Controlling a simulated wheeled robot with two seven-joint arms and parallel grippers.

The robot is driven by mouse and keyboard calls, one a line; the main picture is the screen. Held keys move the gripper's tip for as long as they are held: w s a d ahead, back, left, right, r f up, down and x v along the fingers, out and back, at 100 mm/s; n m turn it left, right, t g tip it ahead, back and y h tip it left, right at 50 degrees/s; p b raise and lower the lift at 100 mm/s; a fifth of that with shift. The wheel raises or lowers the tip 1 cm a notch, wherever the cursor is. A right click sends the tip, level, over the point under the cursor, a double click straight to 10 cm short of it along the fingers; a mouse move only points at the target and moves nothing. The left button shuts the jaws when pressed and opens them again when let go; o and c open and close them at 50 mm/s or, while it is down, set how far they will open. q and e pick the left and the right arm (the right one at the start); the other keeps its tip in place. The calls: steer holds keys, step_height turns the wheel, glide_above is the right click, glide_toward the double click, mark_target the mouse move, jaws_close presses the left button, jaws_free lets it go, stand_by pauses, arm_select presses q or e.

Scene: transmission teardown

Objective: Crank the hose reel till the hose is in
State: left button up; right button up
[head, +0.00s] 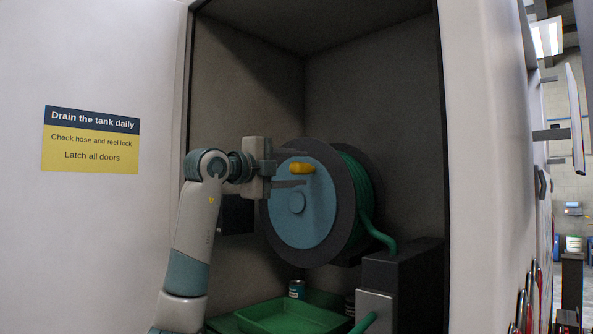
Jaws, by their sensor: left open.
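The hose reel (300,228) stands in a dark cabinet, with a blue disc face and black rims. Green hose (353,175) is wound on it, and a length runs down the right side to a dark box. My right gripper is not in view.
A green tray (282,317) and a small can (297,289) sit on the cabinet floor below the reel. The dark box (403,288) stands at the right, with green hose (364,323) in front. The cabinet walls close in both sides.

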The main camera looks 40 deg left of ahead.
arm_select(q)
steer(key=s+a+b, duration=0.1)
steer(key=s+b, duration=0.5)
steer(key=s, duration=1.1)
steer(key=shift+a+f, duration=0.35)
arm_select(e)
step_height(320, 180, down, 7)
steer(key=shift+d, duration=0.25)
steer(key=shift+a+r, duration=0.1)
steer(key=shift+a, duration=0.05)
